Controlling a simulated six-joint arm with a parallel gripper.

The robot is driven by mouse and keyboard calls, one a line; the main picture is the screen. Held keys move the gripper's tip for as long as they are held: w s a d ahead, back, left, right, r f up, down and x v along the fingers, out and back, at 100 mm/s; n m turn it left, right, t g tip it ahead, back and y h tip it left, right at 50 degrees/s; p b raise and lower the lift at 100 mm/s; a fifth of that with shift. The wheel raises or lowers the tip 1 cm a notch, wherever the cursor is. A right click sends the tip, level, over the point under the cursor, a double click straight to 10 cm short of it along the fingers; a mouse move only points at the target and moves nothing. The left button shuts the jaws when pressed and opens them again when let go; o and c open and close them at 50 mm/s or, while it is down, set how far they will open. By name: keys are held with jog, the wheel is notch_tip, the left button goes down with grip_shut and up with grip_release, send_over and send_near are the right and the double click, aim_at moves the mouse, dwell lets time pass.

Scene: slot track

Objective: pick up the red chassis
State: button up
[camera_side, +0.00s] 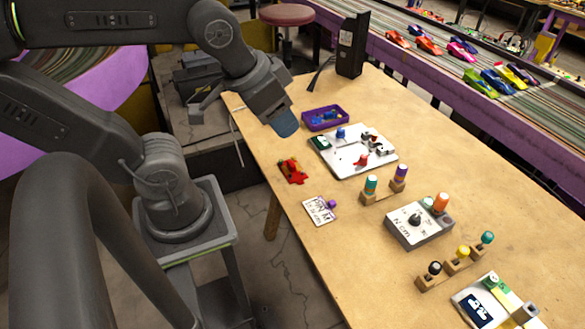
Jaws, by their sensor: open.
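The red chassis (292,171) is a small red piece with darker parts, lying on the wooden table near its left edge.
A purple tray (326,117) with blue pieces and a white board (352,151) with small parts lie beyond the chassis. A white card (319,211) lies nearer. Peg blocks (384,192) and a grey box (419,225) stand to the right. Bare table surrounds the chassis.

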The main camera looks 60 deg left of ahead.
jog(key=shift+o, duration=0.5)
jog(key=n+g, duration=0.6)
jog(key=n, duration=1.2)
send_over(292, 163)
jog(key=f, duration=2.9)
jog(key=shift+s+d+f, duration=0.15)
jog(key=shift+s, duration=0.05)
jog(key=shift+w+f, duration=0.15)
jog(key=shift+f, duration=2.7)
